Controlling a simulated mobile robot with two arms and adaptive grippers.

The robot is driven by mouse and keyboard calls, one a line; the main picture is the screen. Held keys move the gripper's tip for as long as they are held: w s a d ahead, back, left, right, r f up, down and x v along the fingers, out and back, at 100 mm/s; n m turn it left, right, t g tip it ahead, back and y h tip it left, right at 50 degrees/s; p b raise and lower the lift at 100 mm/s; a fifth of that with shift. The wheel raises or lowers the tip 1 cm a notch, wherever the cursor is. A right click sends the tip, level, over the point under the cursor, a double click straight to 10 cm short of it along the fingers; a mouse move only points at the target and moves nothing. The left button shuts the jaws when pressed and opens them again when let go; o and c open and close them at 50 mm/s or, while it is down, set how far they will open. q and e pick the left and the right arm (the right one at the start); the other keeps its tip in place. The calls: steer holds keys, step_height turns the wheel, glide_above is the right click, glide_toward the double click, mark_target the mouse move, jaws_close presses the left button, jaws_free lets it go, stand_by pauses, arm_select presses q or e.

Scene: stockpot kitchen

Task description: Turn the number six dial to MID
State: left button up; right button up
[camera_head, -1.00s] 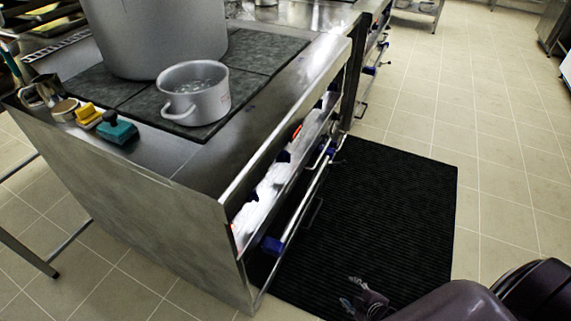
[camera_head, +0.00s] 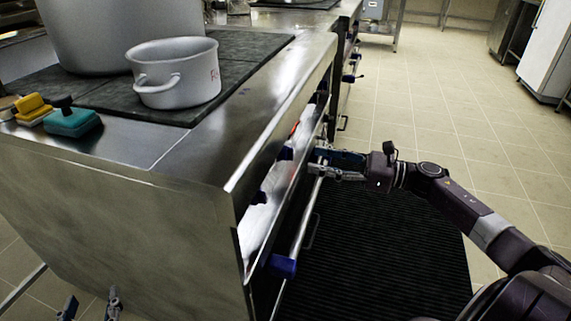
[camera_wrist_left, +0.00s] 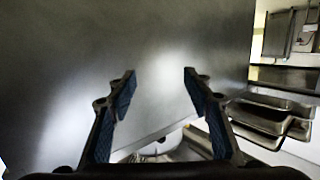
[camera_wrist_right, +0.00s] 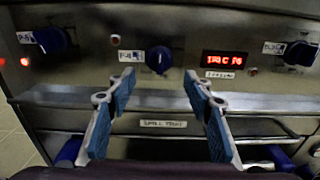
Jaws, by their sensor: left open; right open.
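In the right wrist view, a steel control panel carries a dark blue middle dial (camera_wrist_right: 158,59), a left dial (camera_wrist_right: 52,40) and a right dial (camera_wrist_right: 300,53). Each has a small white label beside it; I cannot surely read which is number six, or its setting. My right gripper (camera_wrist_right: 159,76) is open and empty, with the middle dial between its fingertips in that view; contact cannot be told. In the head view it (camera_head: 316,162) is at the stove front. My left gripper (camera_head: 91,302) is open and empty by the stove's near side panel, which fills much of the left wrist view (camera_wrist_left: 160,74).
A red-lit display (camera_wrist_right: 225,60) is right of the middle dial. A rail (camera_head: 305,225) runs along the stove front below the panel. A small pot (camera_head: 180,85) and a large stockpot (camera_head: 120,25) stand on top. A black mat (camera_head: 390,250) covers the floor in front.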

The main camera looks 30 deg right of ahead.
mark_target(293, 155)
arm_select(q)
step_height(293, 155, up, 6)
steer(key=d+t+h+b, duration=0.1)
steer(key=t, duration=0.2)
steer(key=shift+w+r, duration=0.2)
steer(key=shift+w, duration=0.05)
arm_select(e)
steer(key=shift+x, duration=3.85)
steer(key=shift+c, duration=0.6)
steer(key=c, duration=1)
